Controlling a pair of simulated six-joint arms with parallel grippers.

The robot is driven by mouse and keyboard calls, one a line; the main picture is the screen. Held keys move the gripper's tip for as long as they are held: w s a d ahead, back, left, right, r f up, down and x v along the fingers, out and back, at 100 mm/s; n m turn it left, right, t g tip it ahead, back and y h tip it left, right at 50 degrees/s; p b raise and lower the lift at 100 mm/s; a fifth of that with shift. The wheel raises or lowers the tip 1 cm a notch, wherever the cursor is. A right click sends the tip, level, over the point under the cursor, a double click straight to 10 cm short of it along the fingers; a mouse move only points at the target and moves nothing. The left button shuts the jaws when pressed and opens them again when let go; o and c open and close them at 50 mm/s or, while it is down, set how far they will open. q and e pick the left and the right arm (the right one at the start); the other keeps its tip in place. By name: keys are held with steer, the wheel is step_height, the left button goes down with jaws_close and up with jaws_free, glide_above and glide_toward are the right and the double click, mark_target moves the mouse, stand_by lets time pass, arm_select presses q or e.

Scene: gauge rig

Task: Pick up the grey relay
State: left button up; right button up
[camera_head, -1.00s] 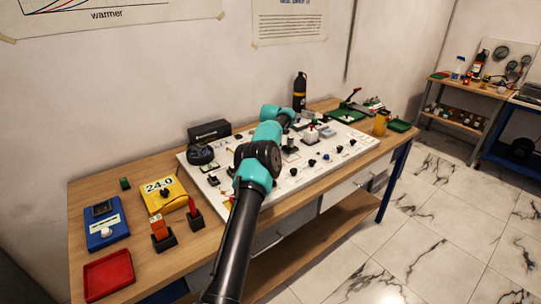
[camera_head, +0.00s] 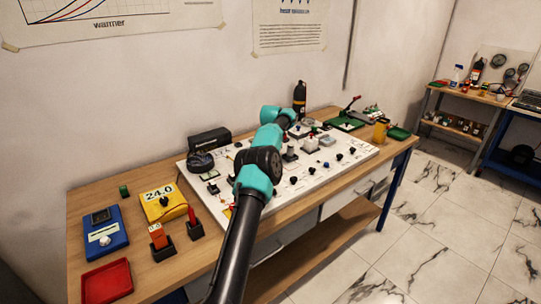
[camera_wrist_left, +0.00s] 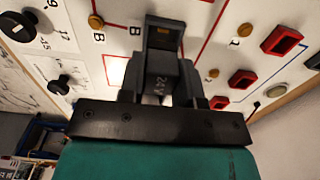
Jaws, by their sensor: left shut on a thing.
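The grey relay (camera_wrist_left: 160,84), a dark block marked "24V", is between the fingers of my left gripper (camera_wrist_left: 161,76) in the left wrist view. The gripper is shut on it. A dark framed part with a small window (camera_wrist_left: 164,38) is just beyond the relay; I cannot tell whether the two touch. In the head view my left arm reaches over the white panel (camera_head: 222,187), and I cannot make out the fingers or the held relay there. My right gripper is not in view.
The panel carries several black knobs and red-framed sockets (camera_wrist_left: 284,41). Left on the bench are a blue meter (camera_head: 105,233), a yellow 24.0 device (camera_head: 163,204) and a red tray (camera_head: 107,281). A black bottle (camera_head: 299,98) stands behind the panel; a yellow cup (camera_head: 380,130) is at right.

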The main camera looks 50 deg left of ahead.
arm_select(q)
steer(key=shift+s+d+r, duration=0.1)
steer(key=shift+s+d+r, duration=0.2)
steer(key=shift+s+d, duration=1.5)
steer(key=shift+d, duration=0.25)
steer(key=shift+s+d+r, duration=0.2)
steer(key=shift+s+d, duration=1.5)
steer(key=shift+d, duration=0.2)
steer(key=shift+s+d+r, duration=0.2)
steer(key=shift+s+d, duration=1.5)
steer(key=shift+d, duration=0.25)
steer(key=s+d+f+m, duration=0.1)
steer(key=d+m, duration=0.1)
steer(key=d, duration=0.9)
steer(key=s+d+m, duration=0.2)
steer(key=d+m, duration=0.1)
steer(key=d, duration=0.9)
steer(key=s+d+f+m, duration=0.1)
steer(key=s+d+m, duration=0.3)
steer(key=s+d, duration=0.6)
steer(key=d, duration=0.4)
steer(key=shift+s+f, duration=0.2)
steer(key=shift+s, duration=0.2)
steer(key=shift+a, duration=0.15)
